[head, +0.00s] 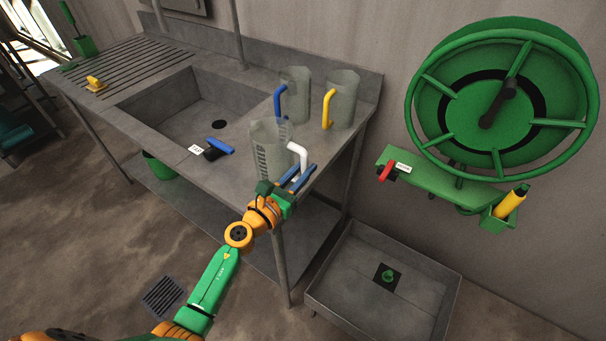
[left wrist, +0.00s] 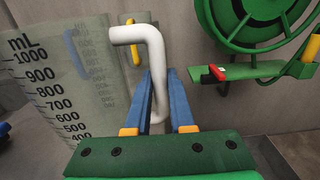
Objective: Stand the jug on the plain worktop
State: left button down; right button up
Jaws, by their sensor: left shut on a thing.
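A clear grey jug (head: 265,148) with a white handle (head: 299,156) and measuring marks is upright over the front right part of the plain worktop (head: 240,178), right of the sink. I cannot tell whether its base touches the worktop. My left gripper (head: 297,178) is shut on the jug's white handle, with its blue fingers on either side of it. The left wrist view shows the handle (left wrist: 150,55) between the fingers (left wrist: 167,100) and the jug's mL scale (left wrist: 50,85) to the left. My right gripper is not in view.
Two similar jugs, one with a blue handle (head: 295,95) and one with a yellow handle (head: 342,98), stand behind. A blue-handled tool (head: 220,146) lies at the sink's front edge. A green hose reel (head: 500,100) is on the wall; a floor basin (head: 350,270) lies below.

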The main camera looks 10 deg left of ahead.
pick_arm(q)
jog(key=shift+f+b, duration=0.2)
jog(key=shift+b, duration=0.1)
jog(key=c, duration=0.8)
grip_release()
jog(key=shift+r, duration=0.1)
jog(key=shift+s+r+p, duration=0.15)
jog(key=shift+r+p, duration=0.1)
jog(key=shift+p, duration=0.15)
jog(key=b+v, duration=0.2)
jog(key=v, duration=0.9)
jog(key=shift+s+a+f, duration=0.1)
jog(key=shift+s+f, duration=0.05)
jog(key=shift+f, duration=0.05)
jog(key=shift+s+a+r, duration=0.1)
jog(key=shift+s+r, duration=0.1)
jog(key=shift+s, duration=0.1)
